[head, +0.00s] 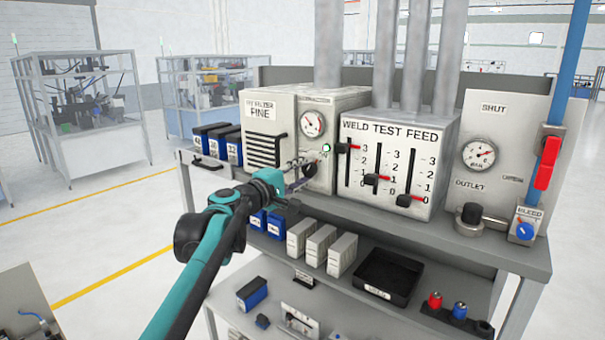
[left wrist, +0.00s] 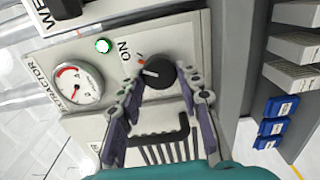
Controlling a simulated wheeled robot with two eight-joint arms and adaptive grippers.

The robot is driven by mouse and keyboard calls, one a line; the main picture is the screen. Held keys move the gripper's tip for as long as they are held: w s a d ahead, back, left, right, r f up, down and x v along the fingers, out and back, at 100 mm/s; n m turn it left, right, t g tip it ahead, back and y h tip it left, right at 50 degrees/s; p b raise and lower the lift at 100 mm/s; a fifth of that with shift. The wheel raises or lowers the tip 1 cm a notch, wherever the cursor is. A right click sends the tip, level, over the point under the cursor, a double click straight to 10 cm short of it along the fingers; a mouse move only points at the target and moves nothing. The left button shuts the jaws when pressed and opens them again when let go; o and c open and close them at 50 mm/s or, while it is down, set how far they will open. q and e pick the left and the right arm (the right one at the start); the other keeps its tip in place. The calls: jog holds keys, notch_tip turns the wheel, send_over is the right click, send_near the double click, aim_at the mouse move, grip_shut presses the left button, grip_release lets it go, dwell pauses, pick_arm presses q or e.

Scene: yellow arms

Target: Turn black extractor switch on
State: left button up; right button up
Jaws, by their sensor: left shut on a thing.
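The black extractor switch (left wrist: 158,74) is a round knob on the cream extractor panel, beside the ON label (left wrist: 125,52). Its white pointer line lies toward the left of the wrist picture, close to a small orange mark. In the head view the switch (head: 310,169) is partly hidden by the fingers. My left gripper (left wrist: 160,82) has its two fingers on either side of the knob and is shut on it; in the head view the gripper (head: 302,174) reaches the panel from the left. A green light (left wrist: 103,46) glows near the switch. My right gripper is not in view.
A round gauge (head: 313,123) sits above the switch. The weld test feed box (head: 400,165) with red-tipped sliders stands just right. Blue bins (head: 211,140) stand left on the bench. Lower shelves hold grey boxes (head: 315,245) and a black tray (head: 390,275).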

pick_arm(q)
jog(key=shift+m, duration=1.6)
jog(key=shift+f, duration=0.1)
jog(key=o, duration=1.2)
jog(key=shift+c, duration=0.2)
jog(key=shift+s, duration=0.1)
jog(key=shift+a, duration=0.1)
jog(key=v, duration=1.2)
